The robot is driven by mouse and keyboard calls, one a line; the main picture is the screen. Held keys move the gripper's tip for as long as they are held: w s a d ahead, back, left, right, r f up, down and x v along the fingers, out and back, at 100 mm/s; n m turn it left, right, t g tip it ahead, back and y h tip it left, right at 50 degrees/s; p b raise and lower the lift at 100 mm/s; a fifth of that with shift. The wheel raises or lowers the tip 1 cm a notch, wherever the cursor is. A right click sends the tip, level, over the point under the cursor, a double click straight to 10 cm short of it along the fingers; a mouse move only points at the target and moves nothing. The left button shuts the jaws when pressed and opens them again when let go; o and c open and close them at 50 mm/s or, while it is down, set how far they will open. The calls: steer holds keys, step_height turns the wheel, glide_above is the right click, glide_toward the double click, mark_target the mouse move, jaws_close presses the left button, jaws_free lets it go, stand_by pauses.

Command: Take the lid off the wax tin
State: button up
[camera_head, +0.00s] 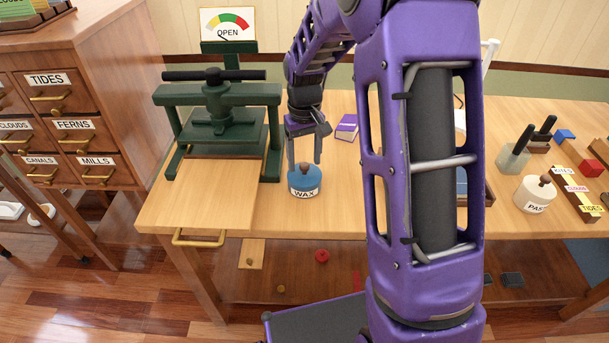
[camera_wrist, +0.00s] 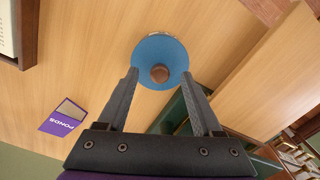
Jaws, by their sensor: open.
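The wax tin (camera_head: 304,187) is a round blue tin with a white WAX label, standing upright on the wooden table. Its lid (camera_wrist: 160,52) is blue with a brown round knob (camera_wrist: 160,73) on top, and it sits on the tin. My gripper (camera_head: 305,162) hangs above the tin in the head view, with its fingers pointing down. In the wrist view my gripper (camera_wrist: 162,80) is open, with one finger on each side of the knob's line. Nothing is between the fingers that I can see held. I cannot tell whether a fingertip touches the lid.
A green press (camera_head: 217,130) stands to the left of the tin. A purple book (camera_head: 347,127), marked PONDS in the wrist view, lies behind it to the right. A white paste pot (camera_head: 535,195) stands far right. The table front left (camera_head: 195,205) is clear.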

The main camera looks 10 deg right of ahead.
steer(key=shift+f, duration=0.4)
steer(key=shift+c, duration=0.4)
jaws_close()
